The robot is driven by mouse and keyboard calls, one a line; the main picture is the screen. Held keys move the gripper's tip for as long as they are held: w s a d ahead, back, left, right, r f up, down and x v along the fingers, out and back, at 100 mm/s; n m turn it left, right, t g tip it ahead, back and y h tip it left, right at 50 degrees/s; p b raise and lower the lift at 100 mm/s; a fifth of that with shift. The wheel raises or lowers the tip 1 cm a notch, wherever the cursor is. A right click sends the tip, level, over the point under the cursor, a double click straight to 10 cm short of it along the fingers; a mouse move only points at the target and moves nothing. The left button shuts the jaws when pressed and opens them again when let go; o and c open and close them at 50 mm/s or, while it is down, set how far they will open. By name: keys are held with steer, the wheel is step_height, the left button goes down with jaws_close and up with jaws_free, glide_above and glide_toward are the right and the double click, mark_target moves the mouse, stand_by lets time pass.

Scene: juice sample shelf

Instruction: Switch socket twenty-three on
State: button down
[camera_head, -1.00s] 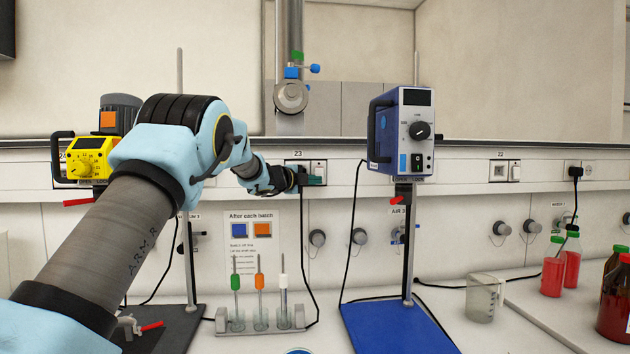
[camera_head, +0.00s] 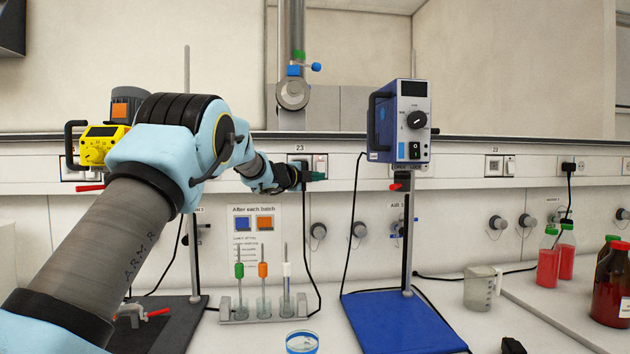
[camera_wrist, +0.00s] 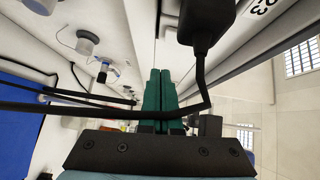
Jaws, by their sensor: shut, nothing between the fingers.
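Socket 23 (camera_head: 298,161) is on the wall rail, under its "23" label. A black plug with a cable sits in it; this plug (camera_wrist: 208,22) is large at the top of the wrist view. The white switch (camera_head: 320,162) is at the socket's right. My gripper (camera_head: 320,176) has its teal fingers just below and in front of this switch. In the wrist view my gripper (camera_wrist: 158,75) has both fingers together, with nothing between them. The plug's cable crosses in front of the fingers. I cannot tell the switch's position or whether the fingertips touch it.
A blue stirrer (camera_head: 402,122) on a stand is right of the socket. A yellow device (camera_head: 97,147) is at the left. A rack (camera_head: 262,314) with several coloured tools stands below. Socket 22 (camera_head: 494,165), a beaker (camera_head: 480,288) and red bottles (camera_head: 549,266) are at the right.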

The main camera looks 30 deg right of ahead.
steer(key=b+v, duration=0.4)
steer(key=v, duration=0.5)
steer(key=shift+a+f, duration=0.4)
steer(key=shift+f, duration=0.25)
